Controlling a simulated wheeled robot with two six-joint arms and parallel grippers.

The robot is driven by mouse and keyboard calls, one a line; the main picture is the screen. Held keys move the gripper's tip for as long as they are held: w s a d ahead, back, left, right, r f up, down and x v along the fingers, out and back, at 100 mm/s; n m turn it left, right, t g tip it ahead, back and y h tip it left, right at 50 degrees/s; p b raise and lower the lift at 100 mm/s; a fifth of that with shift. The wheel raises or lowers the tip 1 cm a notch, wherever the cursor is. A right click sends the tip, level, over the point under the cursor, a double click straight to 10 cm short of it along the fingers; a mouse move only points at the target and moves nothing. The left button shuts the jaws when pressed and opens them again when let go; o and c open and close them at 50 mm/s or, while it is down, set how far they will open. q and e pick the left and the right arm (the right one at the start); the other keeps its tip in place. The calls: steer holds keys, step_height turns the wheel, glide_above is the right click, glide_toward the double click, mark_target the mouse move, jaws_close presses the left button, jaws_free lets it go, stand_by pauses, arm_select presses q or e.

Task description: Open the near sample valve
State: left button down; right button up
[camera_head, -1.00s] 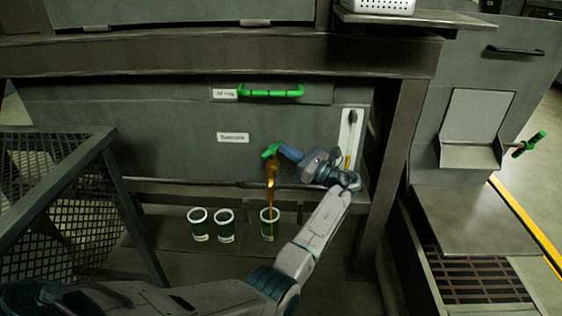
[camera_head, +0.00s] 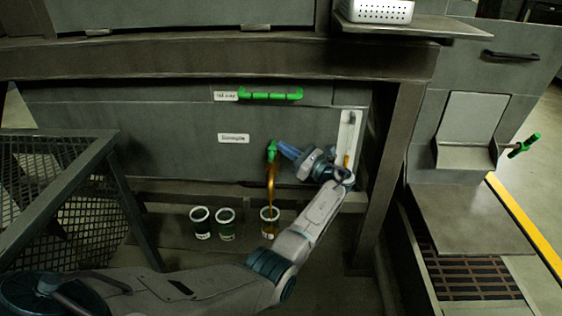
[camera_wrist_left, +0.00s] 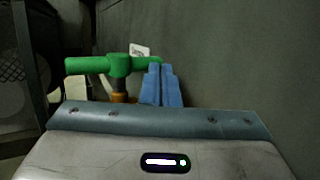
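The sample valve's green handle (camera_head: 272,150) is on the front of the grey machine, below the label plate. It stands nearly upright in the head view and shows as a green T-bar in the left wrist view (camera_wrist_left: 115,65). Amber liquid (camera_head: 270,188) runs down from the valve into a sample cup (camera_head: 270,234) below it. My left gripper (camera_head: 281,147) has its blue fingers together, just right of the handle. In the wrist view the fingers (camera_wrist_left: 160,84) are beside the bar's right end; I cannot tell whether they touch. My right gripper is out of view.
Two more cups (camera_head: 201,234) (camera_head: 225,232) stand left of the filling one. A mesh railing (camera_head: 70,185) stands at left. Another green handle (camera_head: 524,145) is on the right machine.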

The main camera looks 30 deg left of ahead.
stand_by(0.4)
arm_select(q)
steer(key=v, duration=1.1)
